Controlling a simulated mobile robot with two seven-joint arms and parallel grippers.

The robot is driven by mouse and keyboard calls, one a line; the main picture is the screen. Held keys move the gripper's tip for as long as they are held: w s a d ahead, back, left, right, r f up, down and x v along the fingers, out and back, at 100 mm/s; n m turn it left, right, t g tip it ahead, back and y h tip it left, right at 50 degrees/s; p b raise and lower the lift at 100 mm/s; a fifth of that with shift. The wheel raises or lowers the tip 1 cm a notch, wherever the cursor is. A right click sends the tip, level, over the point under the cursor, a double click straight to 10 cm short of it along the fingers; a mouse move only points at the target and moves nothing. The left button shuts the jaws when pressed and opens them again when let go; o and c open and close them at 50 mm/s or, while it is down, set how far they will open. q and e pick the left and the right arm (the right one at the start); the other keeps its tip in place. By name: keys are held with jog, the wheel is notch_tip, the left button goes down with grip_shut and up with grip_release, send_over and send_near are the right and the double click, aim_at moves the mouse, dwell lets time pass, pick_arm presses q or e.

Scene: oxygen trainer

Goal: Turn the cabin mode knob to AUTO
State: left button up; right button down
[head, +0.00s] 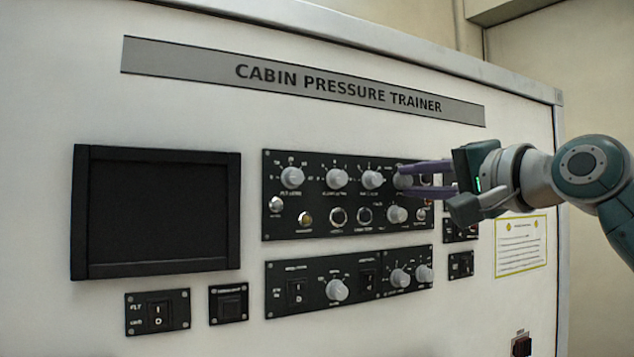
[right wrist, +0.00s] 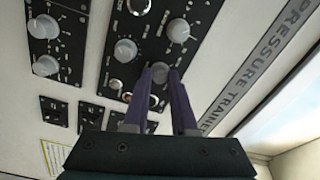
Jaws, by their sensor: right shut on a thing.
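My right gripper (head: 404,179) reaches in from the right to the upper black panel (head: 350,237). Its two purple fingers are shut on the grey rightmost knob (head: 403,181) of the top row. In the right wrist view this knob (right wrist: 159,72) sits between the fingertips of the gripper (right wrist: 160,76). Its label and pointer are mostly hidden by the fingers, so I cannot read its setting or an AUTO mark. My left gripper is not in view.
Other grey knobs stand close by: one to the left (head: 372,179) and one below (head: 397,214). A lower panel (head: 350,300) holds more knobs and switches. A dark screen (head: 155,212) is at the left. The white wall right of the panels carries a yellow-edged notice (head: 521,246).

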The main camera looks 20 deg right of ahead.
jog(key=c, duration=0.7)
grip_release()
jog(key=shift+s+f, duration=0.1)
jog(key=shift+s, duration=0.15)
jog(key=s+b, duration=0.1)
jog(key=s, duration=0.2)
jog(key=s+b, duration=0.2)
jog(key=s, duration=0.1)
jog(key=s+b, duration=0.2)
jog(key=s, duration=0.1)
jog(key=shift+s+d, duration=0.2)
jog(key=shift+d, duration=0.2)
